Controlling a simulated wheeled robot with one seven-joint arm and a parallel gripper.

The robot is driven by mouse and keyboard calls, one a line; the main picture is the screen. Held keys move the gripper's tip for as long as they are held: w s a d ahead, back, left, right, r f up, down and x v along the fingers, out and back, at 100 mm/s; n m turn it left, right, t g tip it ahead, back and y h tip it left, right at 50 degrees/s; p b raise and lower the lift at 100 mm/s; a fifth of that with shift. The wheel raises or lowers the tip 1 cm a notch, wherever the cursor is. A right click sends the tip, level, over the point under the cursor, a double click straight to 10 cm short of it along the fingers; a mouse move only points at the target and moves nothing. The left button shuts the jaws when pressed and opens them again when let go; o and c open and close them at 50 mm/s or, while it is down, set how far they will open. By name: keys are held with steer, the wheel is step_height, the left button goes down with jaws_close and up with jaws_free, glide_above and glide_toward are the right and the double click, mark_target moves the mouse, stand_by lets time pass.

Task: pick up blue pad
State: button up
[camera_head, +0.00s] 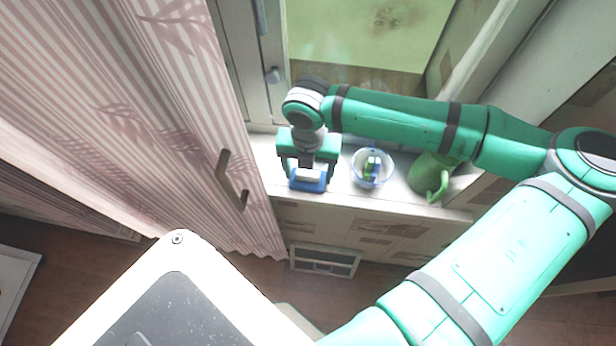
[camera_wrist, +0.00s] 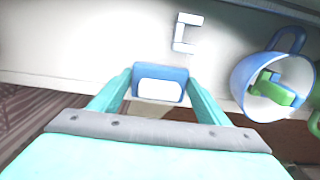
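The blue pad (camera_head: 308,181), blue with a whitish face, is at the front left of the white counter. My gripper (camera_head: 308,176) comes down over it with one finger on each side. In the wrist view the pad (camera_wrist: 160,84) lies between the two fingertips (camera_wrist: 160,80), and its sides come very close to both. I cannot tell whether the fingers press on it or whether it rests on the counter.
A green jug (camera_head: 430,178) is farther right. A white bracket-shaped piece (camera_wrist: 184,32) lies beyond the pad. A striped curtain-like panel (camera_head: 150,110) borders the left.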

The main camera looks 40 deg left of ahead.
mark_target(308, 171)
steer(key=shift+r, duration=0.1)
step_height(308, 171, up, 12)
steer(key=w+d, duration=0.2)
steer(key=d, duration=0.6)
steer(key=w+d, duration=0.2)
steer(key=d, duration=0.7)
steer(key=shift+w+d, duration=0.2)
steer(key=shift+w, duration=0.2)
steer(key=shift+o, duration=0.9)
steer(key=shift+c, duration=0.3)
steer(key=shift+w, duration=0.1)
